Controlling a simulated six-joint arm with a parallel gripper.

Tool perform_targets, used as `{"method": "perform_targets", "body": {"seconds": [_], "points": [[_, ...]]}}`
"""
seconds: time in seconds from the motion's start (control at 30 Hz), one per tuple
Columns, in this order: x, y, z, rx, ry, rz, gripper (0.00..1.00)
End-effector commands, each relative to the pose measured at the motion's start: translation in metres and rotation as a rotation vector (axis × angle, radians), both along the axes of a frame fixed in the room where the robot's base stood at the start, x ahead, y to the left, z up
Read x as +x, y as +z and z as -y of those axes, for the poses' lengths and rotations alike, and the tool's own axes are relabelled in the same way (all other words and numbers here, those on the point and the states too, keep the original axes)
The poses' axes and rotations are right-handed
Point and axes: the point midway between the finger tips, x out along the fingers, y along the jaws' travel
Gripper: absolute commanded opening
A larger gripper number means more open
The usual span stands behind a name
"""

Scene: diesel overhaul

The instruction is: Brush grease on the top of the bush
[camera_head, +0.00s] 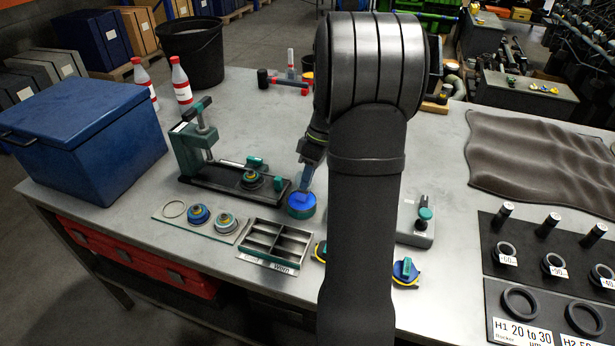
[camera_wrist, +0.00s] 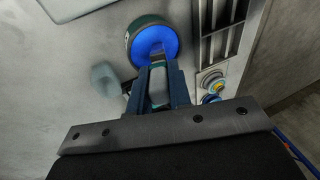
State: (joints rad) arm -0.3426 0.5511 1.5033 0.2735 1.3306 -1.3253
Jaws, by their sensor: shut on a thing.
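My gripper (camera_wrist: 160,72) points down at a round tub (camera_wrist: 131,45) with a teal rim and bright blue inside. The tub (camera_head: 301,206) stands on the bench left of my arm in the head view. My gripper is shut on a pale teal-grey piece (camera_wrist: 158,90), seemingly the brush handle. The brush's bristles are hidden, so I cannot tell if they touch the blue contents. A small round part (camera_head: 251,179), possibly the bush, sits on the black base of a green press (camera_head: 191,148). Its top shows no clear blue smear.
A mat with a ring and two small round assemblies (camera_head: 198,214) lies left of a metal compartment tray (camera_head: 270,259). A blue chest (camera_head: 85,130) stands at the left. Two bottles (camera_head: 181,82) stand behind the press.

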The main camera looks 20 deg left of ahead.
Motion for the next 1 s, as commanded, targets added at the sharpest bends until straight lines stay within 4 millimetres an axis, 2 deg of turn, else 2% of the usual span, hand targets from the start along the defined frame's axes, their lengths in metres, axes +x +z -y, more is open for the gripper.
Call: {"method": "perform_targets", "body": {"seconds": [0.7,1.0], "points": [[0.001,0.059,0.0,0.002,0.0,0.004,0.0],[0.001,0.069,0.0,0.001,-0.001,0.003,0.0]]}}
